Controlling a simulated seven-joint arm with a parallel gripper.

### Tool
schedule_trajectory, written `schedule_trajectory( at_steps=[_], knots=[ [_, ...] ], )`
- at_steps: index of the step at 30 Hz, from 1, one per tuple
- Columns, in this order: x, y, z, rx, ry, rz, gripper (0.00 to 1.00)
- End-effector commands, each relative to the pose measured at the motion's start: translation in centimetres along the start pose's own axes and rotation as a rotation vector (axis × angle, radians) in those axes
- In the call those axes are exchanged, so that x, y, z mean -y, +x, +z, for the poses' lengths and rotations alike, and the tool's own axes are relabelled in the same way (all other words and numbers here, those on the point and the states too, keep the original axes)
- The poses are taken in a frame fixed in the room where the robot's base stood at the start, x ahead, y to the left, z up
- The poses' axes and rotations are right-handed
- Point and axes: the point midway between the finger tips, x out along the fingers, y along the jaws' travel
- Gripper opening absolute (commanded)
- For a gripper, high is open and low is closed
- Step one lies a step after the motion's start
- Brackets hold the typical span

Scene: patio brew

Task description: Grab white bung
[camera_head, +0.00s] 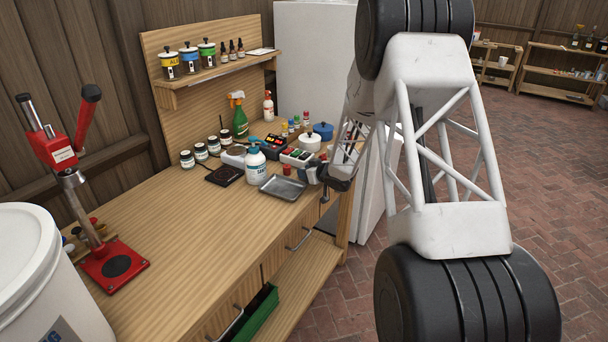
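My gripper (328,178) is far off and small, at the right edge of the wooden workbench (170,262), low over the bench top. My own arm links hide part of it. I cannot tell whether its fingers are open or shut. I cannot make out a white bung with certainty. A small pale piece (312,174) shows right beside the fingertips, but it is too small to identify or to tell whether it is touched.
A metal tray (283,188), a white pump bottle (255,165) and a dark scale (224,175) stand left of my gripper. Behind are a green spray bottle (239,120) and a blue-lidded pot (323,131). A red press (112,262) stands at left. The bench's front middle is clear.

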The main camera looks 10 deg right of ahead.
Motion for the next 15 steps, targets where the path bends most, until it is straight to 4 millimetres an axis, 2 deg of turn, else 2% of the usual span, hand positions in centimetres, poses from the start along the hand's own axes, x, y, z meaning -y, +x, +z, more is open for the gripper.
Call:
schedule_trajectory(
  at_steps=[8,15],
  knots=[
    [0.0,-0.2,-0.6,-0.001,0.000,0.000,0.09],
    [0.0,-1.1,-2.7,-0.001,-0.002,0.001,0.09]
  ],
)
